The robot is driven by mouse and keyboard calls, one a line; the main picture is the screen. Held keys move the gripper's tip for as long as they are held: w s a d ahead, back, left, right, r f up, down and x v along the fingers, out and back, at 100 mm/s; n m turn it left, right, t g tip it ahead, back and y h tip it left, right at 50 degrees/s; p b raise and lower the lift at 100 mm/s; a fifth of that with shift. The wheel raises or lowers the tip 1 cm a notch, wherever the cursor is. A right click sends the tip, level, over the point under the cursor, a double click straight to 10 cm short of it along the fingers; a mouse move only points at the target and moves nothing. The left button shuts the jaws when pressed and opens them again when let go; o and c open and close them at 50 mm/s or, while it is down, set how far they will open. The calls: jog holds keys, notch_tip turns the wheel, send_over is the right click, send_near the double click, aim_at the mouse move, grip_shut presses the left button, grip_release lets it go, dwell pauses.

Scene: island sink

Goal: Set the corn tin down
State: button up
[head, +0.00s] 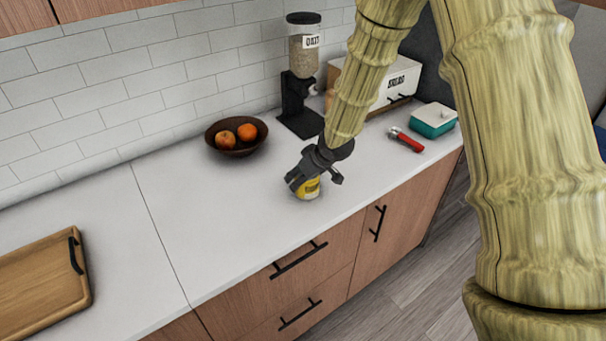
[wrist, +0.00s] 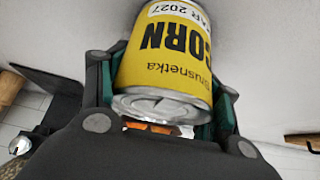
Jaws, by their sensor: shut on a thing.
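The corn tin is yellow with a white band and dark lettering. In the head view the tin (head: 309,189) shows below my gripper (head: 314,180), at the white countertop (head: 220,215). In the wrist view the tin (wrist: 165,55) sits between the two green-padded fingers of my gripper (wrist: 165,85), which are shut on its sides. Its metal end faces the camera. Whether the tin's base touches the counter I cannot tell. Part of the tin is hidden by the fingers.
A brown bowl with fruit (head: 220,150) and a cereal dispenser (head: 302,85) stand behind. A bread box (head: 400,80), a teal dish (head: 434,120) and a red-handled tool (head: 408,141) are to the right. A wooden tray (head: 40,290) lies at left. Counter left of the tin is clear.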

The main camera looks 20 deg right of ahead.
jog(key=shift+f, duration=0.1)
jog(key=o, duration=1.3)
